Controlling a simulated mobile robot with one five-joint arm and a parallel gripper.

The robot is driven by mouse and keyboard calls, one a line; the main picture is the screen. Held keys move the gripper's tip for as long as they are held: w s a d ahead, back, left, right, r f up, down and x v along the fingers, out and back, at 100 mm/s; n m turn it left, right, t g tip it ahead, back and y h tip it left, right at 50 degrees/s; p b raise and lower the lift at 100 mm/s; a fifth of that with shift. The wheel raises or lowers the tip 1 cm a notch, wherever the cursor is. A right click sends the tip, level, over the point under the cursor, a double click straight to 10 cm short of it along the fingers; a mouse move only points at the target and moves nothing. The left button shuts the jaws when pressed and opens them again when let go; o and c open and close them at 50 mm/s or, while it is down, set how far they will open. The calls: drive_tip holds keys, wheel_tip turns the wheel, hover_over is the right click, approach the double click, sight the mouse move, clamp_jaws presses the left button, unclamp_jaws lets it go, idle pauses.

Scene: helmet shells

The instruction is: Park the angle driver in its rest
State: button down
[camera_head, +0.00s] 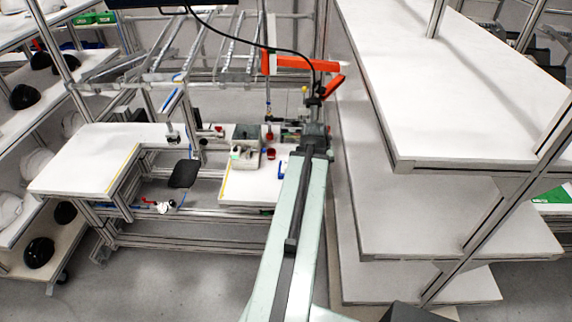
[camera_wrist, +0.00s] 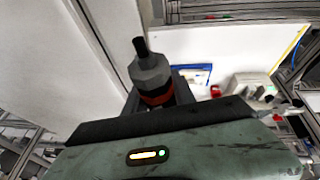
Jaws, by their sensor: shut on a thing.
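My gripper (camera_head: 314,130) is at the far end of my outstretched arm, above the right end of the work table. It is shut on the angle driver (camera_head: 314,100), a dark tool with a black cable rising from it. In the wrist view the driver's grey head (camera_wrist: 151,74), with a black tip and an orange-red ring, stands up between the fingers of my gripper (camera_wrist: 158,100). The rest of the driver is hidden by the gripper body. An orange bracket (camera_head: 296,63) is just behind and above the driver; I cannot tell whether it is the rest.
A tall white shelf unit (camera_head: 450,110) stands close on the right of my arm. The white work table (camera_head: 240,187) carries a grey fixture (camera_head: 246,152) and small red parts. Another white table (camera_head: 90,165) is at left.

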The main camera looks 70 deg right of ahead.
drive_tip(key=s+d, duration=0.3)
drive_tip(key=d, duration=0.2)
drive_tip(key=shift+d, duration=0.3)
drive_tip(key=shift+s, duration=0.1)
drive_tip(key=shift+c, duration=1)
unclamp_jaws()
drive_tip(key=shift+a+r, duration=0.1)
drive_tip(key=p+v, duration=1)
drive_tip(key=shift+a+r, duration=0.15)
drive_tip(key=shift+r, duration=0.25)
